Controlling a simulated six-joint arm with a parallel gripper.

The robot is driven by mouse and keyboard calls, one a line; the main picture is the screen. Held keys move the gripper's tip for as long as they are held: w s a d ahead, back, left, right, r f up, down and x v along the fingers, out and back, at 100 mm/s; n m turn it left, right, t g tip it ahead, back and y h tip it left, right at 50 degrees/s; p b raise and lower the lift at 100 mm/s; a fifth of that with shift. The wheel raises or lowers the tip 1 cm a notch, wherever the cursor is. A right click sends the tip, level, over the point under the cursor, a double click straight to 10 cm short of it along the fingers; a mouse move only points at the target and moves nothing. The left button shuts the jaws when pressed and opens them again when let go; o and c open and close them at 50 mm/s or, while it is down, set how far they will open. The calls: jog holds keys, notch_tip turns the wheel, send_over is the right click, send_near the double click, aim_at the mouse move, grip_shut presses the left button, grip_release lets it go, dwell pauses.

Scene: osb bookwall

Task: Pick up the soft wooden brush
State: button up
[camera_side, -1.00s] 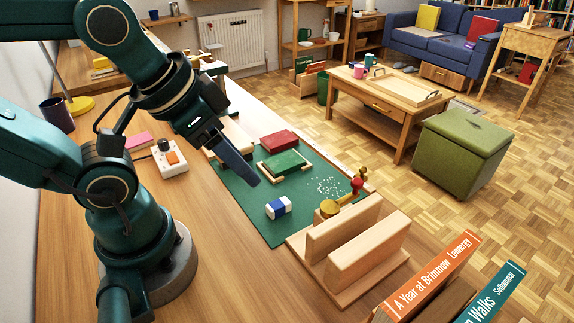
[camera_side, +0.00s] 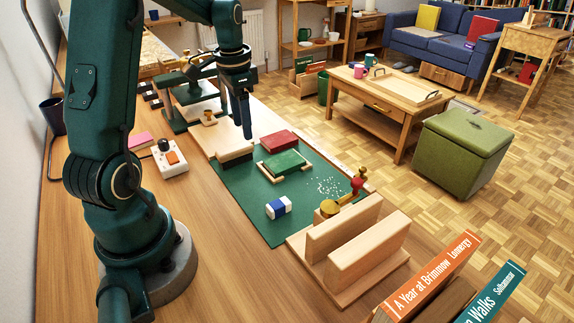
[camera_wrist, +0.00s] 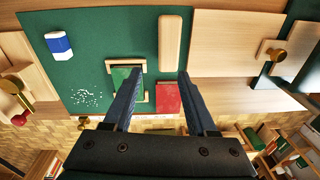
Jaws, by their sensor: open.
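The brush (camera_side: 234,147) has a pale wooden back and dark bristles below in the side view. It stands on the far end of the green mat, beside the pale wooden board. In the wrist view its rounded wooden back (camera_wrist: 171,48) lies upright in the picture, beyond the fingertips. My gripper (camera_side: 246,135) points down above and close to the brush in the side view. In the wrist view my gripper (camera_wrist: 160,74) has its two fingers well apart with nothing held between them.
A green book (camera_side: 283,162) in a wooden frame and a red book (camera_side: 279,141) lie near the brush. A blue-and-white eraser (camera_side: 278,207) lies on the green mat (camera_side: 243,201). A green metal press (camera_side: 176,112) stands behind. Wooden bookends (camera_side: 343,228) stand at the front.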

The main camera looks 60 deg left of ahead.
aim_at(234, 148)
jog(key=shift+n+g+h, duration=0.3)
jog(key=shift+n, duration=0.2)
jog(key=f, duration=0.1)
jog(key=s+a+f, duration=0.2)
jog(key=shift+w+d+f, duration=0.1)
jog(key=shift+f, duration=2.15)
grip_shut()
